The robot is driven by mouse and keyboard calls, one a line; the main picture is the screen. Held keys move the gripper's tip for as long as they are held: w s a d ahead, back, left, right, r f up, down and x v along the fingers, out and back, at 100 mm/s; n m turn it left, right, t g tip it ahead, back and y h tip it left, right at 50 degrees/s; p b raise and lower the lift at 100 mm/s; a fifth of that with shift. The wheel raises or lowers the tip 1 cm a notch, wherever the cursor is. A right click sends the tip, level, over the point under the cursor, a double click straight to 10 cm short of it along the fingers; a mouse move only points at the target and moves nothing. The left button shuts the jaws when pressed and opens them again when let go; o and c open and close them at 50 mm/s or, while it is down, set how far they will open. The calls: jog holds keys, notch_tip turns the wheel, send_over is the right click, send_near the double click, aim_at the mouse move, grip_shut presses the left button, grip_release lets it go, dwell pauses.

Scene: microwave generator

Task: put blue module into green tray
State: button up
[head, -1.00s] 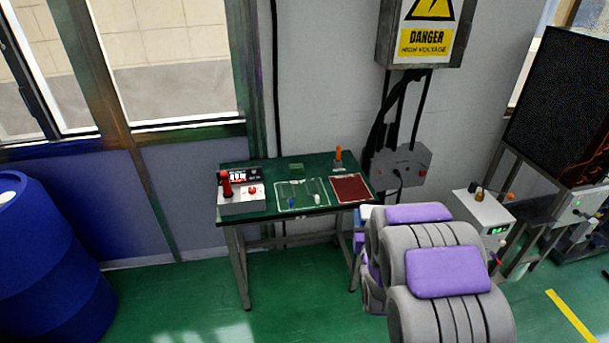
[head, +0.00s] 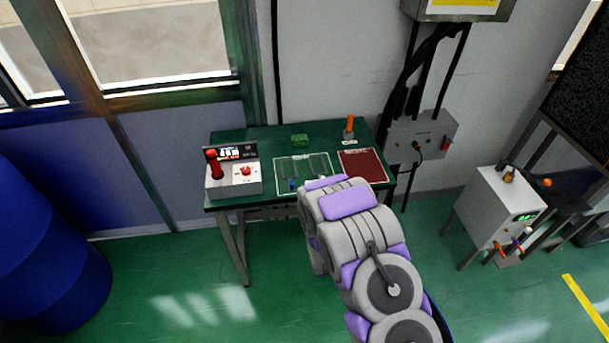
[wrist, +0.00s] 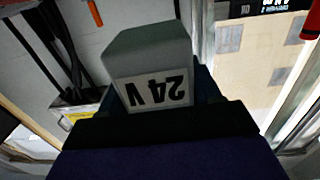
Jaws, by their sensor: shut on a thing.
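In the wrist view, my gripper (wrist: 160,98) is shut on a grey block (wrist: 150,65) marked "24 V", which shows upside down. Dark jaws show at both sides of the block. A dark blue surface fills the bottom of that view, and I cannot tell what it belongs to. In the head view, my arm reaches toward the table's front edge, and its bulk hides my gripper and the block. The white-outlined green tray area (head: 318,167) is on the table, left of a red one. A small blue piece (head: 292,184) is at its front left.
The green table (head: 262,138) also holds a white control box (head: 234,177) with a red lever, a small green block (head: 299,140), the red tray (head: 362,167) and an orange handle (head: 350,124). A blue barrel (head: 50,255) stands left. A white cabinet (head: 500,206) stands right.

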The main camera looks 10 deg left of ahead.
jog(key=shift+s+a+f+y, duration=0.25)
jog(key=shift+a+f+y, duration=0.05)
jog(key=shift+a+f, duration=0.75)
jog(key=shift+w+a+f, duration=0.1)
jog(key=shift+w+a, duration=0.05)
jog(key=shift+w, duration=0.15)
jog(key=b+x, duration=0.1)
jog(key=x, duration=0.4)
jog(key=d+f+b+x, duration=0.1)
jog(key=x, duration=0.4)
jog(key=d+b+x, duration=0.1)
jog(key=x, duration=0.4)
jog(key=shift+w+d+f, duration=0.15)
jog(key=shift+w+f, duration=0.05)
jog(key=shift+w, duration=0.15)
jog(key=shift+f+b, duration=0.9)
jog(key=shift+f, duration=0.95)
jog(key=o, duration=1.2)
jog(key=p+v, duration=0.2)
jog(key=v, duration=1)
jog(key=shift+p, duration=0.3)
jog(key=shift+d+r, duration=0.1)
jog(key=shift+r, duration=0.1)
